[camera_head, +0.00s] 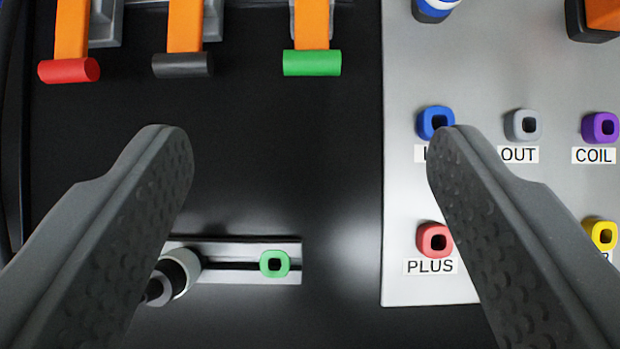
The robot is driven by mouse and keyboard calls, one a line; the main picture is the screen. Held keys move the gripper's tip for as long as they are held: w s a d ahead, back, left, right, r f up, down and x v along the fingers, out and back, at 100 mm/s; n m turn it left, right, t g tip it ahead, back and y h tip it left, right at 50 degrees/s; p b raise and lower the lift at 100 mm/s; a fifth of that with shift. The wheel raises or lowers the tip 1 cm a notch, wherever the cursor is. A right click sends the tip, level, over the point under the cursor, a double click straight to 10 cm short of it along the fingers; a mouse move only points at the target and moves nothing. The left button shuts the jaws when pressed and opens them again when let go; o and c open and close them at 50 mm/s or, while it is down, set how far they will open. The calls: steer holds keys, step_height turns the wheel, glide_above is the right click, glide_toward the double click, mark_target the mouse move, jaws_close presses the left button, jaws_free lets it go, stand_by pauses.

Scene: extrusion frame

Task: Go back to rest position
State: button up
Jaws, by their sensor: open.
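My gripper (301,140) shows in the head camera view with its two dark, dimpled fingers wide apart. Nothing is held between them. Between and beyond the fingers lies a black panel (290,160). The right finger overlaps the left part of a grey socket panel (480,283) and partly hides the label under the blue socket (435,122). The left finger covers part of the black panel and comes close to a silver slotted rail (225,246). I cannot tell how far the fingertips are from the panels.
Orange levers with red (69,70), black (182,65) and green (312,63) handles are at the top. The rail carries a white-and-black knob (179,273) and a green socket (274,264). Grey (522,125), purple (600,127), red (434,239) and yellow (600,235) sockets sit on the right panel.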

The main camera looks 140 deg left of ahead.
steer(key=shift+a+r, duration=0.1)
steer(key=shift+r, duration=0.05)
stand_by(0.3)
steer(key=s+d+r+n+t+y, duration=0.1)
steer(key=r+n+t, duration=0.1)
steer(key=r, duration=1)
steer(key=s+d+r+n+t+y, duration=0.2)
steer(key=r+t, duration=0.2)
steer(key=r, duration=0.9)
steer(key=s+d+r+n+t+y, duration=0.1)
steer(key=s+d+r+n+t, duration=0.1)
steer(key=r, duration=1)
steer(key=shift+s+r+n+t, duration=0.2)
steer(key=shift+s+n+t, duration=0.05)
steer(key=shift+n+t, duration=0.35)
steer(key=c, duration=0.6)
steer(key=shift+w+d, duration=0.1)
